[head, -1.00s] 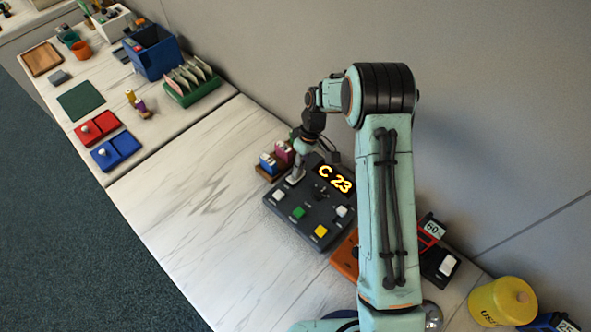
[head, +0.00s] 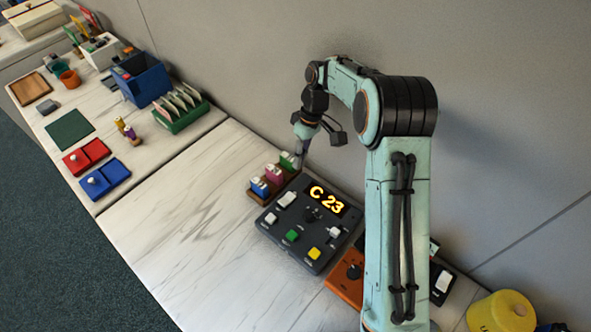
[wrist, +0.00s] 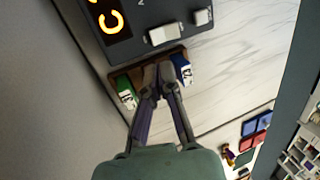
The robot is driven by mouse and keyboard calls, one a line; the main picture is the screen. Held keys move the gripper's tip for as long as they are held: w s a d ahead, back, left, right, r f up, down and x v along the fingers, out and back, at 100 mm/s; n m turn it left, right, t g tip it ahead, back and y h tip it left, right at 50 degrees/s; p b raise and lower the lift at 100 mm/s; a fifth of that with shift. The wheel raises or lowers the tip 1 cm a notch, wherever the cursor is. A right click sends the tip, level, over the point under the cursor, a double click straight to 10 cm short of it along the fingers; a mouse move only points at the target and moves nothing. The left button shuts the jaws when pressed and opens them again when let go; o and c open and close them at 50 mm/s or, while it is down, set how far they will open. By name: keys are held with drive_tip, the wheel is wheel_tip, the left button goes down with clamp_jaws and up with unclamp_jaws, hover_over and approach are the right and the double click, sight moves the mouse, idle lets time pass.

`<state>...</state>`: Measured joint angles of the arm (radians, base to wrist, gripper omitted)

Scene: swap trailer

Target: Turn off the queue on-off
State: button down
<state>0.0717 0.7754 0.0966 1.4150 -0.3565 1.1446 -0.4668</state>
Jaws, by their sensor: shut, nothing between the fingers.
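The dark queue console (head: 262,222) lies on the white counter, and its display (head: 327,200) is lit with a yellow "C 23". A white rocker switch (head: 287,199) sits at its upper left, left of the display; it also shows in the wrist view (wrist: 163,34). I cannot read its label or tell its tilt. My gripper (head: 299,161) is beyond the console's far left corner, over a small rack, apart from the switch. In the wrist view my gripper (wrist: 153,80) is shut and empty, with its tips between a green and a blue item.
The brown rack (head: 256,196) holds small blue, pink and green items beside the console. An orange device (head: 343,283) and a yellow pot (head: 500,314) stand to the right. The wall is close behind. The counter left of the console is clear.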

drive_tip(key=shift+r, duration=0.1)
wheel_tip(320, 180, up, 6)
approach(284, 202)
drive_tip(key=shift+w+v, duration=0.2)
drive_tip(key=shift+v, duration=1)
drive_tip(key=shift+d, duration=0.15)
drive_tip(key=x, duration=1)
drive_tip(key=shift+s, duration=0.15)
